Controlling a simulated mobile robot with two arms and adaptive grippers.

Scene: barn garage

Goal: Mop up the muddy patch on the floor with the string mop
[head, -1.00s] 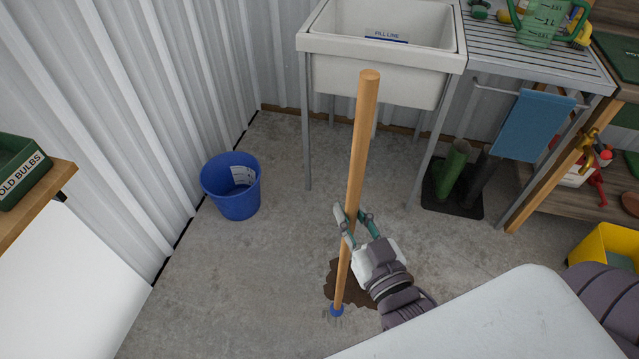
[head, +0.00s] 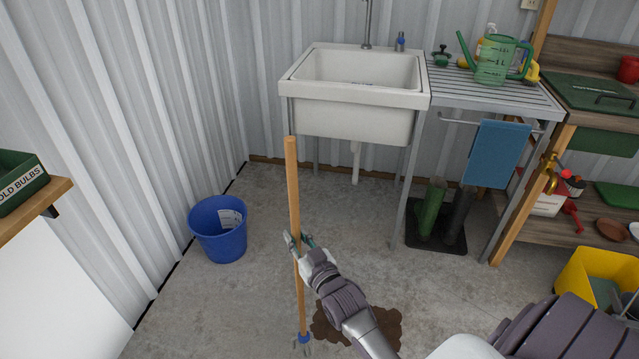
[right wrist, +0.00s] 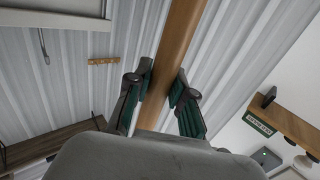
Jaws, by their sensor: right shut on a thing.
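The string mop (head: 294,190) stands nearly upright, with a long wooden handle and a blue collar low down. Only a few pale strings show below the collar, at the bottom edge of the head view. The brown muddy patch (head: 386,322) lies on the concrete floor just right of the collar, partly hidden by my right arm. My right gripper (head: 298,242) is shut around the handle at mid-height. The handle also shows between its fingers in the right wrist view (right wrist: 158,85). My left gripper is not in view.
A blue bucket (head: 218,232) stands at left by the metal wall. A white sink (head: 355,118) on legs stands behind the mop. Boots on a black tray (head: 418,238) stand beneath a slatted rack. A yellow bin (head: 590,275) is at right. The floor between bucket and sink is clear.

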